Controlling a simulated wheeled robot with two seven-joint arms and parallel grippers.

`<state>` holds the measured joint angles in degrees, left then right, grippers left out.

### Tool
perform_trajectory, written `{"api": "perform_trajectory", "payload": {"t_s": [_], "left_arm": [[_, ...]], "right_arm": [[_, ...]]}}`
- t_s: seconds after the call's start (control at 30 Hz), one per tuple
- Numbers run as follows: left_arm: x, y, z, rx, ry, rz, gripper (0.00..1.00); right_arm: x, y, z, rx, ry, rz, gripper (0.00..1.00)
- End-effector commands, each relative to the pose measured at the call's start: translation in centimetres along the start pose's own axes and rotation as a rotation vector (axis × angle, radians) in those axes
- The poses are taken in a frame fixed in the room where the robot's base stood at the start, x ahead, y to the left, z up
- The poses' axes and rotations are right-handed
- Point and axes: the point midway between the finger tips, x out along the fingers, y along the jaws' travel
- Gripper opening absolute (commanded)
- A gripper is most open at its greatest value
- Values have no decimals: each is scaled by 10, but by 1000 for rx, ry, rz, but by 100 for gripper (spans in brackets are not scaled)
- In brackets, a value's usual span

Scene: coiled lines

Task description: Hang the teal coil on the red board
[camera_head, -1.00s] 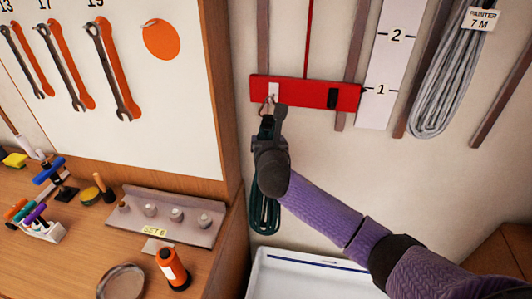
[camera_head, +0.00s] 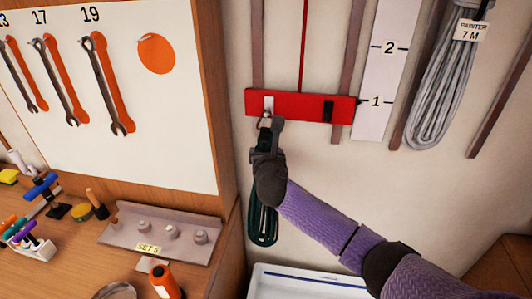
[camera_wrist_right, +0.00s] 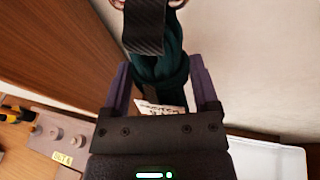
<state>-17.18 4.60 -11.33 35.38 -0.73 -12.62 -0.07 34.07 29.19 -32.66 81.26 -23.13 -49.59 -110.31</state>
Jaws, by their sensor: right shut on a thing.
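The teal coil (camera_head: 263,225) hangs down below my right gripper (camera_head: 267,142), in front of the wall. My right gripper is shut on its upper part. In the right wrist view the dark teal strands (camera_wrist_right: 170,72) pass between the two fingers, with a black strap in front and a pale tag (camera_wrist_right: 160,108) below. The red board (camera_head: 298,106) is just above the gripper. My left gripper is out of view.
A grey coil (camera_head: 438,85) with a tag hangs at upper right. A numbered white strip (camera_head: 385,75) stands beside the board. A white tray (camera_head: 300,282) is below. A wooden cabinet edge (camera_head: 222,100), with a wrench panel, is close at left.

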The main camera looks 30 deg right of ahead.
Motion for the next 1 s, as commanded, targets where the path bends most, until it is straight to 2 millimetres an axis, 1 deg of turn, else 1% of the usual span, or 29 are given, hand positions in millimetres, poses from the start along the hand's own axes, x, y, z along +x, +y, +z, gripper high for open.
{"api": "perform_trajectory", "payload": {"t_s": [0.03,0.07,0.1,0.17,0.37,0.47,0.57,0.7,0.8,0.9,1.0], "left_arm": [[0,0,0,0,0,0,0],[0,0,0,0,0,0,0],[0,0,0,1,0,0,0],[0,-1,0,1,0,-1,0],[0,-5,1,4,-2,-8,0],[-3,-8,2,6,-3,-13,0],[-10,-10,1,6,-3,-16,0],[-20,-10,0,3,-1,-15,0],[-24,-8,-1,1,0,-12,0],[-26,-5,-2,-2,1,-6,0],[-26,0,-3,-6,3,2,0]], "right_arm": [[0,0,0,0,-1,1,0],[0,0,0,0,-1,1,79],[0,0,0,0,-1,1,88],[0,0,0,0,-1,1,100],[0,0,-1,0,2,0,100],[-5,0,0,-1,2,1,100],[-21,0,2,-1,1,1,100],[-56,1,3,-2,1,4,100],[-77,0,2,0,1,4,100],[-91,0,1,-1,1,2,100],[-98,0,0,0,0,1,100]]}}
